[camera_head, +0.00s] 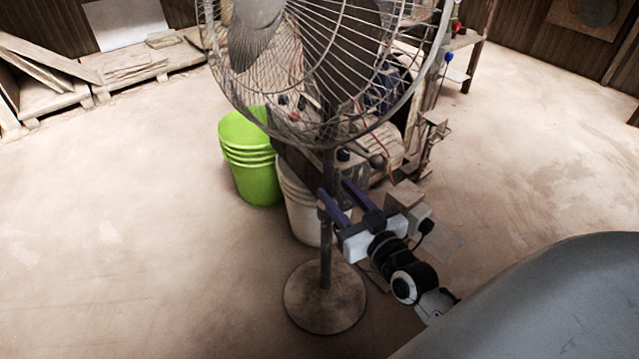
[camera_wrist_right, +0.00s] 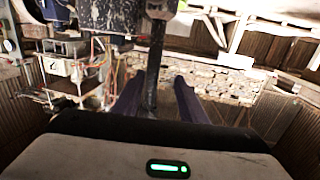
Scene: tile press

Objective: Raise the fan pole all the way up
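A large standing fan with a wire cage (camera_head: 325,60) stands in the middle of the head view. Its dark upright pole (camera_head: 326,245) runs down to a round base (camera_head: 325,297) on the floor. My right gripper (camera_head: 332,185) is at mid-height of the pole, coming from the lower right, with its purple fingers spread apart. In the right wrist view the pole (camera_wrist_right: 154,70) appears between the two fingers (camera_wrist_right: 157,88), with gaps on both sides. I cannot tell how deep it sits between them. My left gripper is not in view.
Stacked green buckets (camera_head: 255,180) and a white bucket (camera_head: 300,205) stand close behind the pole. A machine with levers and wires (camera_head: 375,150) is behind my right gripper. Boards on pallets (camera_head: 130,70) lie at the back left. The floor at left is clear.

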